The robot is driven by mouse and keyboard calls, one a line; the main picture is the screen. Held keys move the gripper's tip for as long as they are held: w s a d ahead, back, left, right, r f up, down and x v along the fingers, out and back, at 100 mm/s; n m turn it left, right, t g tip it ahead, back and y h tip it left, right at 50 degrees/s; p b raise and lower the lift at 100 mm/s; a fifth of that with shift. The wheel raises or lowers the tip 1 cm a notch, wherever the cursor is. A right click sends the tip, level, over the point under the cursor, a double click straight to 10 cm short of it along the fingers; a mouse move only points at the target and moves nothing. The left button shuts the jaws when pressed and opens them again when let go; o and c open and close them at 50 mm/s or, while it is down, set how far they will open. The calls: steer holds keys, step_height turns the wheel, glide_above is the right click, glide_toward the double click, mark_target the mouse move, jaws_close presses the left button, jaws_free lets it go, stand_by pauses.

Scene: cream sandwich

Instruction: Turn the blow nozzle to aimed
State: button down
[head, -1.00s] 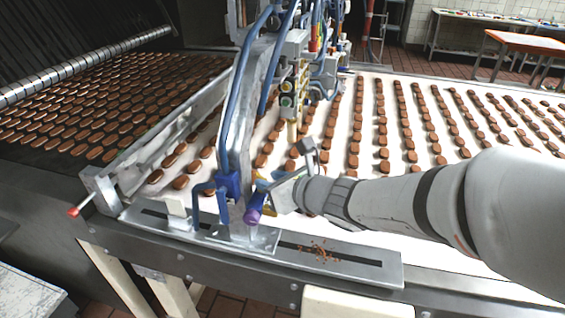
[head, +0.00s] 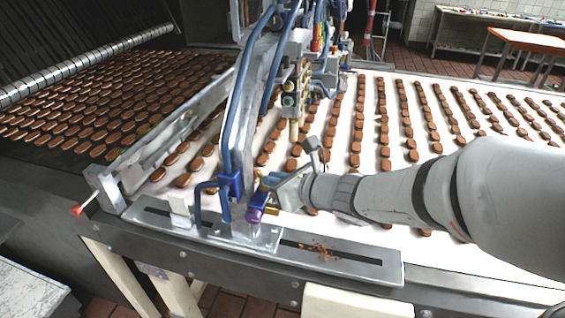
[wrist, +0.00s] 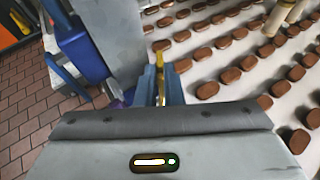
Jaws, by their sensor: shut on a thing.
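The blow nozzle is on the blue fitting (head: 230,184) low on the metal upright, at the belt's near edge. Its purple part (head: 255,213) points toward the camera, and brass shows beside it. My gripper (head: 268,186) comes in from the right, at the nozzle. In the wrist view, its two blue-grey fingers (wrist: 160,86) are shut on a narrow brass piece (wrist: 160,72) of the nozzle. A bit of purple (wrist: 122,98) shows left of the fingers. My gripper's body hides the lower part of the nozzle there.
A slotted metal plate (head: 365,268) with brown crumbs (head: 322,249) runs along the near edge. Rows of chocolate-coloured biscuits (head: 385,140) lie on the white belt right of the upright. Hoses and valves (head: 292,85) hang above the belt. A red-tipped lever (head: 78,209) sticks out at left.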

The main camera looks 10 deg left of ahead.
steer(key=shift+w+d+r+n+g+y+p, duration=0.1)
steer(key=shift+w+n+g+y+p, duration=0.15)
steer(key=shift+n+g, duration=0.25)
steer(key=shift+w+d+n+g+y+p, duration=0.1)
steer(key=shift+n+g+y+p, duration=0.25)
steer(key=shift+n+g, duration=0.15)
steer(key=c, duration=1.6)
jaws_free()
steer(key=shift+o, duration=0.2)
steer(key=v, duration=0.7)
steer(key=shift+s+d, duration=0.15)
steer(key=shift+d, duration=0.2)
steer(key=shift+r, duration=0.1)
